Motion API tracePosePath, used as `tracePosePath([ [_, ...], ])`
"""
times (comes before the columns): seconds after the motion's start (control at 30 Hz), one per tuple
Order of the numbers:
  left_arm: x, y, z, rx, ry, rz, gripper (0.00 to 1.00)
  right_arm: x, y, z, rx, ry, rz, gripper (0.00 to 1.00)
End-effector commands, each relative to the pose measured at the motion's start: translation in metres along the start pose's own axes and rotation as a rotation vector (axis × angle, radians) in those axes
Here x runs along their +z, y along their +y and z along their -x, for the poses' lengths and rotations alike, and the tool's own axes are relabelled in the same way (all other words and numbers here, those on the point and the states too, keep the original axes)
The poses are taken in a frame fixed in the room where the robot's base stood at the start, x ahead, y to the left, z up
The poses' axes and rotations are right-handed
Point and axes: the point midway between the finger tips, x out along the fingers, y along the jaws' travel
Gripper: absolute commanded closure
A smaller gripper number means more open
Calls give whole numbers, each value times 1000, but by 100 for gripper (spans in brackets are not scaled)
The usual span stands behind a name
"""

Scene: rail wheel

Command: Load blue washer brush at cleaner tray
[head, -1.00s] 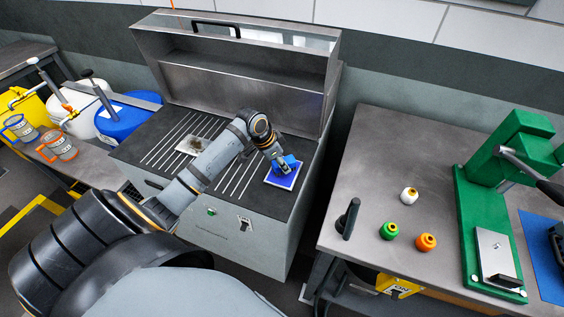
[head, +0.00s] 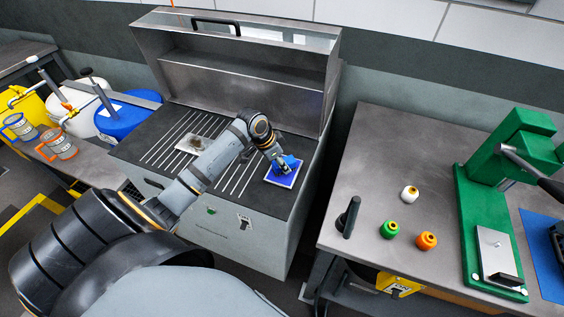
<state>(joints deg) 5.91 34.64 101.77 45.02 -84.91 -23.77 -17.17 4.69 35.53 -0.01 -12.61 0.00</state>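My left arm reaches in from the lower left over the parts cleaner. Its gripper (head: 284,165) points down at a small square blue tray with a pale rim (head: 275,181), at the right of the cleaner's dark slotted top. A small blue piece (head: 292,164) shows at the fingertips, over or in the tray. It may be the blue washer brush, but the gripper partly covers it. I cannot tell whether the fingers are closed on it or whether it touches the tray. My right gripper is not in view.
The cleaner's raised lid (head: 240,85) stands behind the slotted top. A small pale plate (head: 195,143) lies left of my forearm. The right bench (head: 380,150) holds white, green and orange round parts and a green press (head: 482,220). Blue and white drums stand at left.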

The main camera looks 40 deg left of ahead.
Motion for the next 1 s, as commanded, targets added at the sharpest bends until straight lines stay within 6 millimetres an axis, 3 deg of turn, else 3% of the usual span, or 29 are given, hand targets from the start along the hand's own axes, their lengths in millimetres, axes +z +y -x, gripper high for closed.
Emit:
tracePosePath([
  [1.0,1,0,-1,1,-1,1,88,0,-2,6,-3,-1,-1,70],
])
